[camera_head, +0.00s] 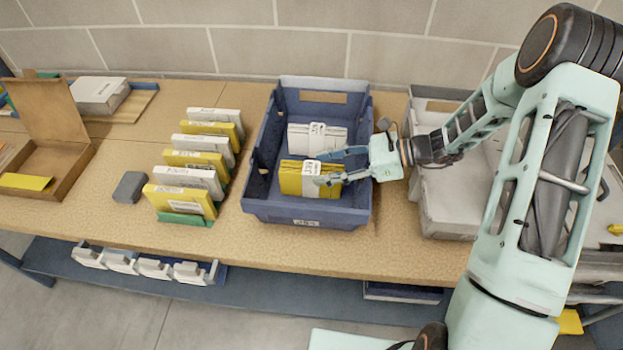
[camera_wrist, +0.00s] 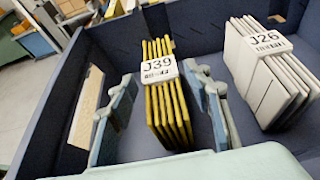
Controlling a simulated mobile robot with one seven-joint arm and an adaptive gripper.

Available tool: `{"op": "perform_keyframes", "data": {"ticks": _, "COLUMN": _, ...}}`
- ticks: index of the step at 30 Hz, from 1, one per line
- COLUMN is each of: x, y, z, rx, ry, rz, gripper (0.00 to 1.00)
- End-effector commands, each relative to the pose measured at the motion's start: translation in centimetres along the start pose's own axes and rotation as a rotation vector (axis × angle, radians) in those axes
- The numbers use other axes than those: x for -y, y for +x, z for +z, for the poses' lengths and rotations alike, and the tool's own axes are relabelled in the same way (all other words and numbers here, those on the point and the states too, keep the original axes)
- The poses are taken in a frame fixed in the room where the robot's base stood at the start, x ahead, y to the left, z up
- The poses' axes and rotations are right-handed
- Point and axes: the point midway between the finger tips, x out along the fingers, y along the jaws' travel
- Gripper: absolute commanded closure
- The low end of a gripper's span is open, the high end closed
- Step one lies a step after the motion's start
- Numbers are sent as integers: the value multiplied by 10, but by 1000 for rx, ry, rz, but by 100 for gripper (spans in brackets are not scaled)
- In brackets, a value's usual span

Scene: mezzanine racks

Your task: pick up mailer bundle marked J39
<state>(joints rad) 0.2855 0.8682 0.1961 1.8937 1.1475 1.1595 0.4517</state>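The mailer bundle marked J39 (camera_wrist: 168,112) is a stack of yellow mailers with a white label band, standing in a blue crate (camera_head: 303,215). The yellow bundle also shows in the head view (camera_head: 295,180), partly behind my gripper (camera_head: 320,168). My gripper is open. In the wrist view its two fingers stand on either side of the J39 bundle, with gaps visible; I cannot tell how deep the tips reach. A white bundle marked J26 (camera_wrist: 268,75) stands beside it in the crate, and also shows in the head view (camera_head: 305,138).
The crate walls rise close around both bundles. A green rack of yellow and white mailers (camera_head: 195,165) and a dark grey block (camera_head: 130,187) lie left of the crate. An open cardboard box (camera_head: 70,160) is farther left. A grey bin (camera_head: 445,205) stands to the right.

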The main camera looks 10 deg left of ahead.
Motion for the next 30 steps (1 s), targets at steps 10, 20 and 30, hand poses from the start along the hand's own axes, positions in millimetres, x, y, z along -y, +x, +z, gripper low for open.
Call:
{"op": "perform_keyframes", "data": {"ticks": 10, "x": 0, "y": 0, "z": 0, "rx": 0, "ry": 0, "rz": 0, "gripper": 96}}
{"op": "perform_keyframes", "data": {"ticks": 20, "x": 0, "y": -1, "z": 1, "rx": 1, "ry": -1, "rz": 0, "gripper": 100}}
{"op": "perform_keyframes", "data": {"ticks": 30, "x": 1, "y": -18, "z": 43, "rx": -1, "ry": -7, "rz": -1, "gripper": 100}}
